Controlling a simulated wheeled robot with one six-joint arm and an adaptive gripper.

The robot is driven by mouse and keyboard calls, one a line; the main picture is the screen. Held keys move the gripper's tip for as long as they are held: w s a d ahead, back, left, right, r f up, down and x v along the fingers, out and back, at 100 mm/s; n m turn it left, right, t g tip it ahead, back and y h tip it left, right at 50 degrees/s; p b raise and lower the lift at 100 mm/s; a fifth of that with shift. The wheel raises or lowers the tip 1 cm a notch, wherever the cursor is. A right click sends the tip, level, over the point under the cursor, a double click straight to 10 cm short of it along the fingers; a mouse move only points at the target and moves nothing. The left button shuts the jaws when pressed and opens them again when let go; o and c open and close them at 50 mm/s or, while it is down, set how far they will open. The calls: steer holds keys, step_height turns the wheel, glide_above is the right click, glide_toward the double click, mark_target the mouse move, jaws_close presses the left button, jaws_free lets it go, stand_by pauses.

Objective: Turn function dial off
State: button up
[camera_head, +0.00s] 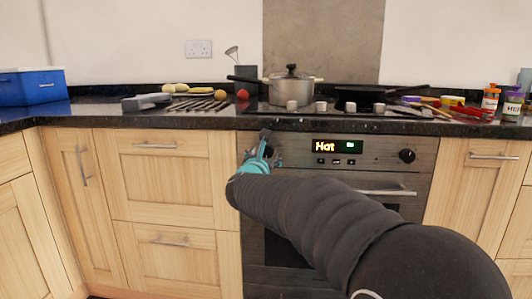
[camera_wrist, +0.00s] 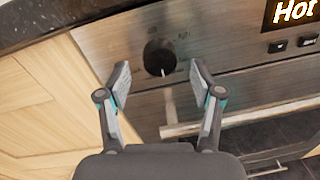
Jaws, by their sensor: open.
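The oven's left dial (camera_wrist: 159,57) is a round black knob on the steel control panel. In the wrist view it lies just beyond and between my fingertips, with a small light mark at its lower edge. My gripper (camera_wrist: 162,74) is open, one finger to each side of the dial, with no clear contact. In the head view my gripper (camera_head: 262,146) is in front of the panel's left end and mostly hides that dial. A second black dial (camera_head: 407,156) is at the panel's right. The lit display (camera_head: 336,146) between them reads "Hot" in the wrist view.
The oven door handle (camera_wrist: 220,122) runs below the panel. The dark granite worktop (camera_head: 100,113) overhangs above. A lidded pot (camera_head: 291,90) stands on the hob, with a pan to its right. Wooden cupboards flank the oven. A blue box (camera_head: 32,86) sits far left.

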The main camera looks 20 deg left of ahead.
steer(key=shift+w+a, duration=0.15)
steer(key=shift+w, duration=0.75)
steer(key=c, duration=1.1)
steer(key=shift+c, duration=0.2)
